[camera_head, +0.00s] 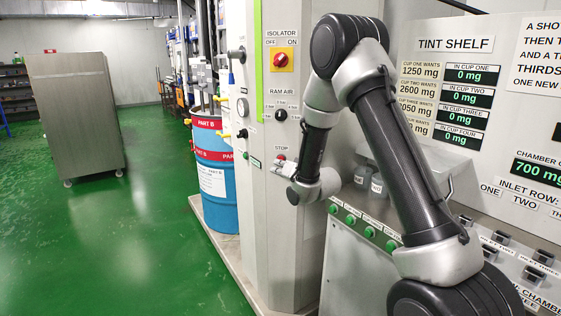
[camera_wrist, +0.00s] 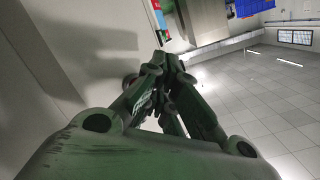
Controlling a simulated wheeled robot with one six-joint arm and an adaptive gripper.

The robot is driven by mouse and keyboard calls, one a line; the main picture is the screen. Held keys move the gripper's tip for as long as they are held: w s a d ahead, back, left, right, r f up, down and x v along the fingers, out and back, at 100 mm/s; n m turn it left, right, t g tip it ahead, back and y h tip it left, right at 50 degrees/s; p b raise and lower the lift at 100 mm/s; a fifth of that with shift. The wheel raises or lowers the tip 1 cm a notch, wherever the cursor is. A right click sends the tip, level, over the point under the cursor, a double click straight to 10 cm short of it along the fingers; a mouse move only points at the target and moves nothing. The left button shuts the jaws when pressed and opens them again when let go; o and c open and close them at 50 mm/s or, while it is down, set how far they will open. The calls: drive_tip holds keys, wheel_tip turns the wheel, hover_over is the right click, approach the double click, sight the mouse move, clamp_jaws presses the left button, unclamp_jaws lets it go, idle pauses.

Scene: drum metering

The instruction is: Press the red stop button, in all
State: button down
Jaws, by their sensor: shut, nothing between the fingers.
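The red stop button (camera_head: 281,157) sits below the STOP label on the side of the tall grey cabinet. My gripper is at the end of the arm in the head view, close to that button and just below it, in front of the cabinet face. Its fingers are hard to make out there, and I cannot tell whether they touch the button. In the wrist view my gripper (camera_wrist: 168,62) has its fingers together with nothing between them. A small dark round part (camera_wrist: 130,79) shows beside the fingers; I cannot tell whether it is the button.
Above the button are a RAM AIR knob (camera_head: 280,115) and a red-and-yellow ISOLATOR switch (camera_head: 281,60). A green button (camera_head: 245,155) is to the left. A blue drum (camera_head: 217,185) stands left of the cabinet. A console with green buttons (camera_head: 350,219) is at right. Open green floor lies left.

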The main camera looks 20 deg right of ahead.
drive_tip(key=shift+s+a, duration=0.4)
drive_tip(key=shift+s, duration=0.35)
drive_tip(key=shift+s+a, duration=0.35)
drive_tip(key=shift+s, duration=0.4)
drive_tip(key=shift+s+a, duration=0.4)
drive_tip(key=shift+s, duration=0.35)
drive_tip(key=s+d+f+n+g+h, duration=0.3)
drive_tip(key=s+f+g, duration=0.4)
drive_tip(key=f, duration=0.5)
drive_tip(key=s+d+r+g+h, duration=0.1)
drive_tip(key=s+d+g, duration=0.3)
drive_tip(key=s, duration=0.4)
drive_tip(key=s+d+r, duration=0.4)
drive_tip(key=s+r, duration=0.8)
drive_tip(key=s, duration=0.1)
drive_tip(key=s+d+r+h, duration=0.1)
drive_tip(key=s+d+r, duration=0.3)
drive_tip(key=s+r, duration=0.8)
drive_tip(key=shift+s+d+n, duration=0.35)
drive_tip(key=shift+s+n, duration=0.05)
drive_tip(key=shift+s, duration=0.55)
